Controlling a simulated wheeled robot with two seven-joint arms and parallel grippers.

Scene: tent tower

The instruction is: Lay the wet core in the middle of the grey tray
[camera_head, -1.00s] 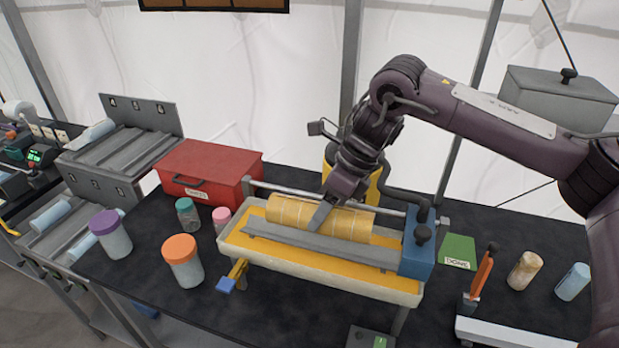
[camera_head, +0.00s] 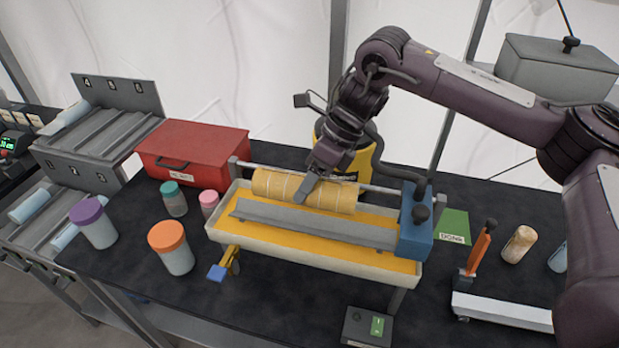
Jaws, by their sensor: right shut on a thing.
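A yellow cylinder with pale bands (camera_head: 335,196), which looks like the wet core, lies lengthwise at the back of a long pale trough (camera_head: 310,262) with a yellow inside. My right gripper (camera_head: 306,189) reaches down over the cylinder from behind and is shut on it. One grey finger shows on its front side; the other is hidden. I cannot tell which thing is the grey tray: an upper grey grooved rack (camera_head: 130,134) and a lower one (camera_head: 82,205) stand at the left, holding pale cylinders. My left gripper is not in view.
A grey bar (camera_head: 310,228) and blue block (camera_head: 415,222) border the cylinder. A red box (camera_head: 195,145), a purple-lidded jar (camera_head: 94,222), an orange-lidded jar (camera_head: 171,247) and smaller jars stand left of the trough. A green card (camera_head: 453,226) and wheeled stand (camera_head: 500,310) are right.

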